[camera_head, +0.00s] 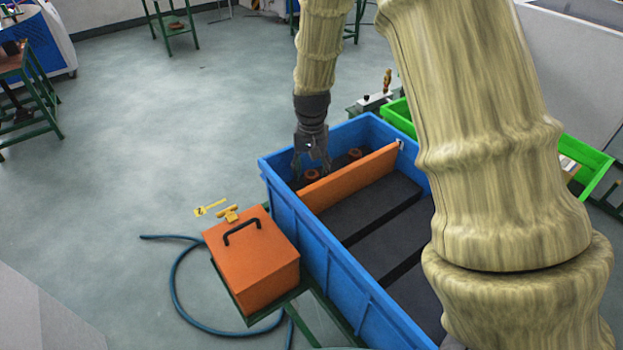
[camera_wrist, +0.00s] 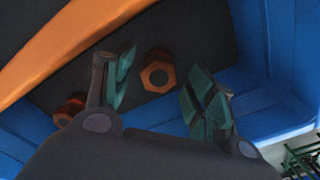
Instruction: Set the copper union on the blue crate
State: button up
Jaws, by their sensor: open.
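The blue crate (camera_head: 347,286) has an orange divider (camera_head: 350,179) across its far part. Two copper-coloured fittings lie on the dark floor behind it, one near the left wall (camera_head: 311,176) and one further right (camera_head: 355,153). I cannot tell which is the copper union. My gripper (camera_head: 311,162) points down into that far compartment, above the left part. In the wrist view its fingers are open, and a hexagonal copper ring with a dark hole (camera_wrist: 157,76) shows between them, not gripped. The other copper piece (camera_wrist: 69,108) is partly hidden by the left finger.
The crate's walls and the divider (camera_wrist: 62,45) stand close around my gripper. An orange box with a black handle (camera_head: 252,258) stands left of the crate, beside a yellow valve handle (camera_head: 231,213) and a blue hose (camera_head: 178,285). A green crate (camera_head: 397,115) is behind.

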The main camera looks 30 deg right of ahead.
aim_at(311, 175)
notch_tip(311, 175, up, 8)
jog(key=b, duration=0.1)
jog(key=shift+r, duration=0.25)
dwell(0.6)
